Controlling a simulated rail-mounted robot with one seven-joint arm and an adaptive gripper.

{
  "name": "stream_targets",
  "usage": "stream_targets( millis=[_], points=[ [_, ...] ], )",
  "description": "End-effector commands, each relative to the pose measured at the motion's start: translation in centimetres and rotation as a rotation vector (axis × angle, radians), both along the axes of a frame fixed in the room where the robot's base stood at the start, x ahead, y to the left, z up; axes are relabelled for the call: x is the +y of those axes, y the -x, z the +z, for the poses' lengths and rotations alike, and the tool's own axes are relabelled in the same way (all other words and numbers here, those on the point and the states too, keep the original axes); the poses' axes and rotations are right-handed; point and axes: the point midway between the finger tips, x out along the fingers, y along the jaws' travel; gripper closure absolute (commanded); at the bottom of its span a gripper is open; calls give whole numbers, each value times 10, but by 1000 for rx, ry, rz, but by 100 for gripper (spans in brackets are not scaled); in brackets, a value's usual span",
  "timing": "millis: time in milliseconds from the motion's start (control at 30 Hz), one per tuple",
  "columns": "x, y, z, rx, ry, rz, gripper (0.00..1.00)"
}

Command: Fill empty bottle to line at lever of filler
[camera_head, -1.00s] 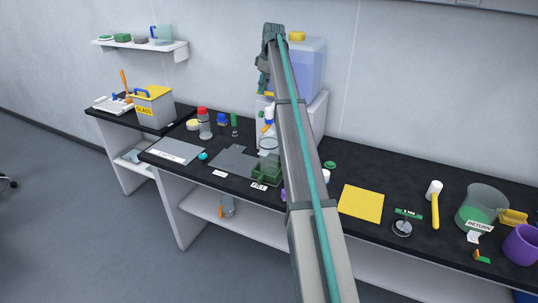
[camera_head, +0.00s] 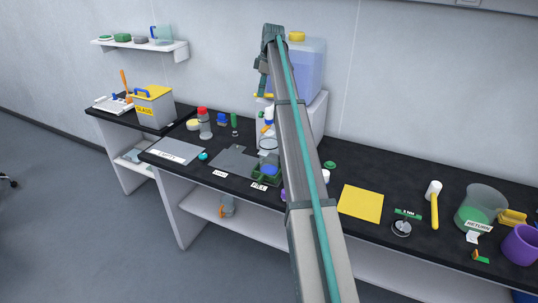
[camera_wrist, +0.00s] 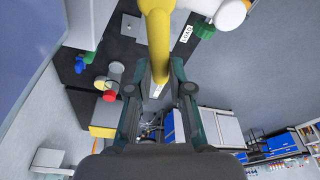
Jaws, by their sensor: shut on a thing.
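The filler is a blue-tinted tank (camera_head: 309,68) with a yellow cap, standing on a white box at the back wall. Its yellow lever (camera_wrist: 159,45) runs down between my fingers in the wrist view. My gripper (camera_wrist: 160,92) is shut on this lever; in the head view my gripper (camera_head: 263,84) is at the tank's left side. Below, a clear bottle (camera_head: 268,146) appears to stand at a green holder (camera_head: 256,179) on the bench, partly hidden by my arm. Blue (camera_head: 269,170) shows at the holder. The fill line cannot be made out.
A grey mat (camera_head: 232,158) and a red-capped bottle (camera_head: 204,123) are left of the holder. A yellow square (camera_head: 361,202), a hammer-like tool (camera_head: 434,204), a green-filled beaker (camera_head: 476,210) and a purple cup (camera_head: 521,244) are to the right. A grey glass bin (camera_head: 154,108) stands far left.

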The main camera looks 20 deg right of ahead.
Motion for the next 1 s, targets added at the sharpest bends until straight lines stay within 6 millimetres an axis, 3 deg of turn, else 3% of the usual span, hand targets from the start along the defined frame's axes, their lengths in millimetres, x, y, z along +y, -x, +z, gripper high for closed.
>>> stream_targets(
  millis=[400,767,1000],
  points=[
    [6,20,0,1,1,325,100],
    [7,21,0,1,0,357,100],
    [8,31,0,1,0,513,100]
  ],
)
